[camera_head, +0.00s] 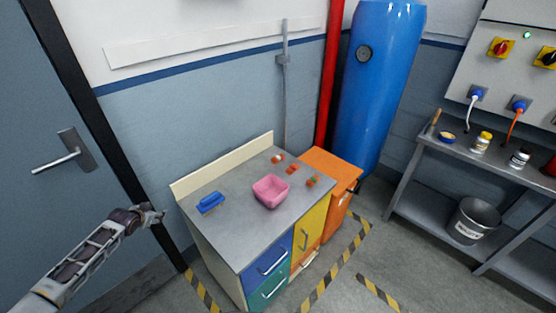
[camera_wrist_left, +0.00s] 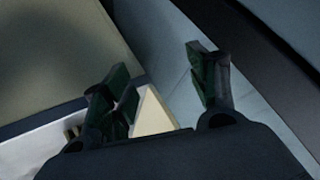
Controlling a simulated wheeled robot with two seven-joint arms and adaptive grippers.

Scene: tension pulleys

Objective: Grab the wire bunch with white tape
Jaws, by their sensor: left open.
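Several small orange-red bunches lie in a row at the right rear of the grey cabinet top (camera_head: 236,230). The rearmost bunch (camera_head: 278,158) shows a whitish patch that looks like white tape. The middle bunch (camera_head: 292,168) looks orange-red, and the front bunch (camera_head: 313,181) shows a greenish patch; they are too small to tell in detail. My left gripper (camera_head: 152,215) is left of the cabinet, in front of the door, far from the bunches. In the left wrist view its fingers (camera_wrist_left: 160,88) are apart with nothing between them. My right gripper is not in view.
A pink bowl (camera_head: 270,191) stands mid-top, and a blue object (camera_head: 210,202) lies at the left. A cream backboard (camera_head: 222,167) edges the rear. An orange cabinet (camera_head: 330,172), red pipe (camera_head: 329,75) and blue tank (camera_head: 378,85) stand to the right. Striped floor has free room in front.

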